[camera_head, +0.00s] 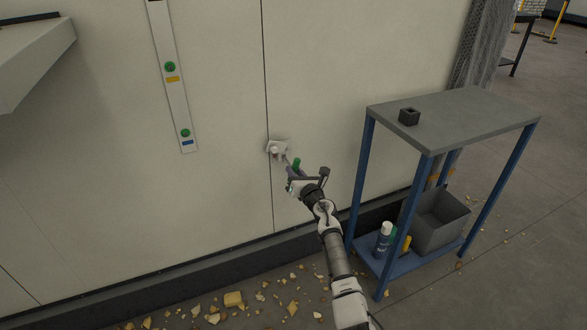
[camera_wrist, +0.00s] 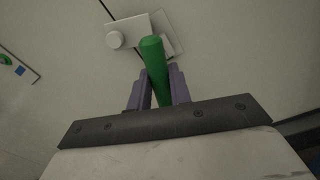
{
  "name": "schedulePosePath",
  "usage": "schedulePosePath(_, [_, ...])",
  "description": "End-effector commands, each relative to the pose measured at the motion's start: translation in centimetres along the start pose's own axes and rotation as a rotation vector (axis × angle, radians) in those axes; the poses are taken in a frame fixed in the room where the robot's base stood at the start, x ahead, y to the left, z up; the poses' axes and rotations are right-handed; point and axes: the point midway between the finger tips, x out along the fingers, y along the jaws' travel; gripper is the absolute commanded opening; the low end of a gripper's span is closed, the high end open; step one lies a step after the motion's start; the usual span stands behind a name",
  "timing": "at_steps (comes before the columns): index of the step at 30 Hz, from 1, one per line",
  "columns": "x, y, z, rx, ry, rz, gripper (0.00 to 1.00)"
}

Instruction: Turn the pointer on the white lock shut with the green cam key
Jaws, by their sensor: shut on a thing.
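The white lock (camera_head: 277,147) is on the pale wall panel, beside a dark vertical seam. In the wrist view the lock (camera_wrist: 137,29) shows a white plate with a round white knob (camera_wrist: 116,40) at its left. My gripper (camera_wrist: 158,85) is shut on the green cam key (camera_wrist: 153,52), with a purple finger on each side. In the head view the green key (camera_head: 296,163) stands up from my gripper (camera_head: 296,175), just below and right of the lock. In the wrist view the key's top overlaps the lock plate; I cannot tell whether they touch. I cannot make out the pointer.
A blue-legged cart (camera_head: 455,110) with a grey top stands close to the right of my arm. It carries a small dark block (camera_head: 409,116), a grey bin (camera_head: 437,222) and a spray can (camera_head: 383,238). A strip (camera_head: 174,80) with green knobs hangs left. Rubble (camera_head: 233,299) litters the floor.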

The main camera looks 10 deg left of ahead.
Motion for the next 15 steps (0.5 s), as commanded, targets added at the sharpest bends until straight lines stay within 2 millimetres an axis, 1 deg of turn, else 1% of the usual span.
schedulePosePath(3, [-0.8,0.0,0.3,0.001,-0.001,-0.002,0.0])
schedulePosePath(15, [-3.2,0.0,0.2,0.002,-0.001,-0.002,0.0])
